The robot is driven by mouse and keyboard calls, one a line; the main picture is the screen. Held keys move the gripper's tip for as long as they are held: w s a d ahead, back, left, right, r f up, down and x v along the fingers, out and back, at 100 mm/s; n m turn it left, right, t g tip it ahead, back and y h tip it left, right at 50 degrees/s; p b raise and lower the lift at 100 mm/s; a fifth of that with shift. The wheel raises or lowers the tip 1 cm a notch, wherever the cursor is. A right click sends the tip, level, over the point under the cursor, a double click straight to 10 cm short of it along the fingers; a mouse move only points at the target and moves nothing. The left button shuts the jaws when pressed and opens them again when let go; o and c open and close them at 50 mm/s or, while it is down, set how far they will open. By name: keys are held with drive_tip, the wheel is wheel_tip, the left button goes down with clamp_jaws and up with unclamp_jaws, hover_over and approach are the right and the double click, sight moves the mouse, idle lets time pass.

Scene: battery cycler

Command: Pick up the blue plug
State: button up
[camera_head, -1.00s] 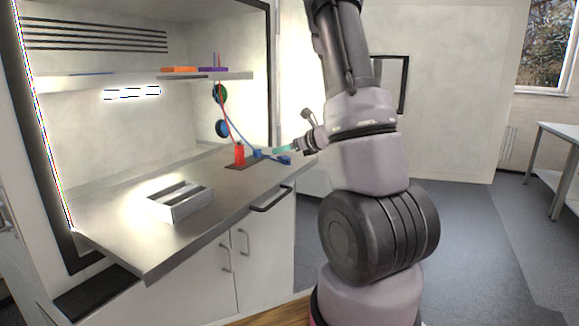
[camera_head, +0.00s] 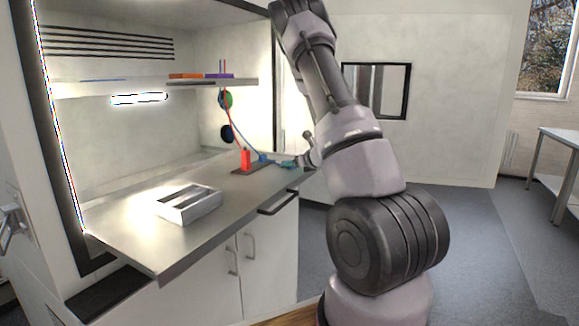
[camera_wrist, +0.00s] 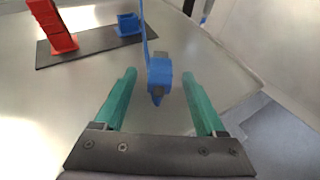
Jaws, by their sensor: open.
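The blue plug (camera_wrist: 159,75) lies on the steel worktop in the wrist view, with its blue cable running up the picture from it. My gripper (camera_wrist: 162,80) is open, with one green finger on each side of the plug. The plug sits between the fingertips with a gap on both sides, and I see no contact. In the head view my gripper (camera_head: 289,164) is low over the right part of the worktop. The plug is hard to make out there beside the fingers.
A dark plate (camera_wrist: 88,49) carries a red block (camera_wrist: 53,27) and a small blue holder (camera_wrist: 128,24). A metal tray (camera_head: 189,205) stands on the worktop (camera_head: 135,236). A shelf (camera_head: 150,88) hangs above. The worktop's edge is close to the right of my gripper.

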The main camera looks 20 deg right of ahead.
drive_tip(key=shift+w+f, duration=0.15)
drive_tip(key=shift+w, duration=0.25)
drive_tip(key=shift+c, duration=0.3)
clamp_jaws()
wheel_tip(320, 180, up, 10)
drive_tip(key=shift+r, duration=0.1)
